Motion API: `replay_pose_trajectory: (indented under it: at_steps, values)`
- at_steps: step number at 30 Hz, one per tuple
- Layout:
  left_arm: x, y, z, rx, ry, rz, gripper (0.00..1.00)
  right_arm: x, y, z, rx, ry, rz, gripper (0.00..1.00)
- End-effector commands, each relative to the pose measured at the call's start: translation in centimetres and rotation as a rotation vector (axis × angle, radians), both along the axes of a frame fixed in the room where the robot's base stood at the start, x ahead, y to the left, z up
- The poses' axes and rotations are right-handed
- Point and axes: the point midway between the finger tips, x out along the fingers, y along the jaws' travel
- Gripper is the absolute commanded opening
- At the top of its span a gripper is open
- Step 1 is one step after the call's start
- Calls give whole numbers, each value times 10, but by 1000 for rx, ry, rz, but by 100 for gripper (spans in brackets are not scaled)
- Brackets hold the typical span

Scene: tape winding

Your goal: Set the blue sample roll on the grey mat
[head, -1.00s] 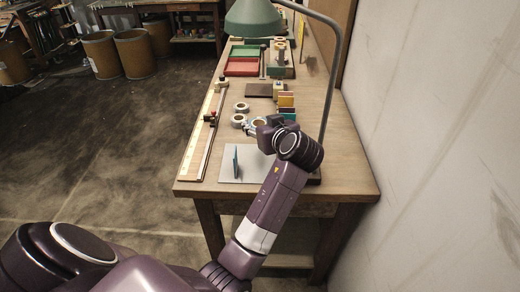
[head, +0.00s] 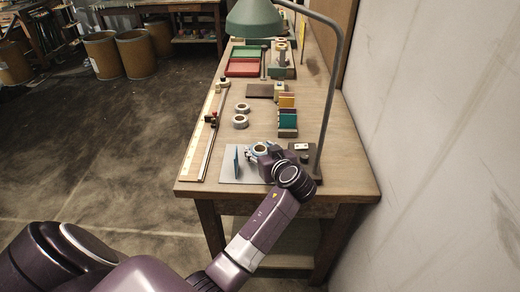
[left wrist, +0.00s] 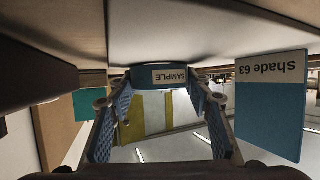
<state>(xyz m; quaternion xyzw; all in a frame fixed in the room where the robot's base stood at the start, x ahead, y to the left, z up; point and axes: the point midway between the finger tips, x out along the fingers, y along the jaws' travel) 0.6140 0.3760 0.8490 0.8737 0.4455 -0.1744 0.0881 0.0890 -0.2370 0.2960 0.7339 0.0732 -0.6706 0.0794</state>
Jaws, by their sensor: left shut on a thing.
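My left gripper (head: 260,151) is shut on the blue sample roll (left wrist: 150,78), whose white label reads "SAMPLE" upside down in the left wrist view. In the head view the gripper is over the right part of the grey mat (head: 229,173) and largely hides the roll. The roll is close to the mat; I cannot tell whether it touches it. A blue shade card (head: 236,159) stands upright on the mat, left of the gripper. In the left wrist view this card (left wrist: 270,110) reads "shade 63" and stands apart from the roll. My right gripper is not in view.
Two pale tape rolls (head: 240,121) stand beyond the mat. A long rail with a ruler (head: 201,135) runs along the left. Coloured cards (head: 288,118) stand in a rack behind. The lamp's pole (head: 333,100) rises from a dark base (head: 302,158) right of the gripper.

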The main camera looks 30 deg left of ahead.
Motion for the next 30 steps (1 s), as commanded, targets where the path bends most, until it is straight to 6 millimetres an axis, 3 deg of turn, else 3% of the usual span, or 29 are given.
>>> replay_pose_trajectory:
  at_steps: [2,3,7,18,30]
  values:
    - [0,0,-4,0,0,0,22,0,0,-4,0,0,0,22]
    - [0,0,-3,0,0,0,48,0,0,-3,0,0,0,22]
    - [0,0,-3,0,0,0,62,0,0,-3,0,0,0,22]
    - [0,0,3,1,-1,0,63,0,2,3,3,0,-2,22]
    - [-34,-48,26,-2,1,0,63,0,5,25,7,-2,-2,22]
